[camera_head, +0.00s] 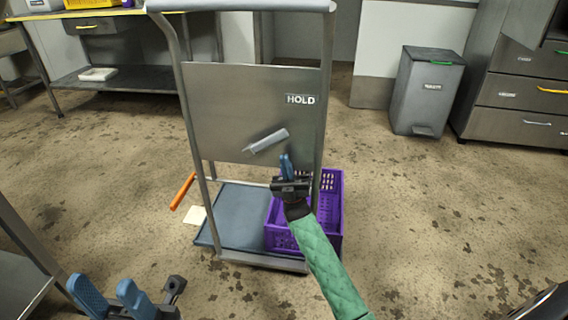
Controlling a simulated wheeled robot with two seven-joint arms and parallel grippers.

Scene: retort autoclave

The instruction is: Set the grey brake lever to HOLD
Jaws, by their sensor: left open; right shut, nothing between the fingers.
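The grey brake lever (266,141) is on the grey metal panel (225,110) of an upright trolley. It is tilted, its right end higher than its left. The HOLD label (300,99) is on the panel, above and right of the lever. My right gripper (286,166) is shut and empty, just below the lever's right end in the picture; I cannot tell whether it touches the lever or panel. My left gripper (108,292) is open and empty at the bottom left, well away from the trolley.
The trolley's lower shelf (240,212) bears a purple crate (334,215). An orange handle-like bar (183,190) sticks out at the left. A grey bin (426,92) and drawer cabinet (515,100) stand at the right. A workbench (120,78) stands back left. Floor right of the trolley is clear.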

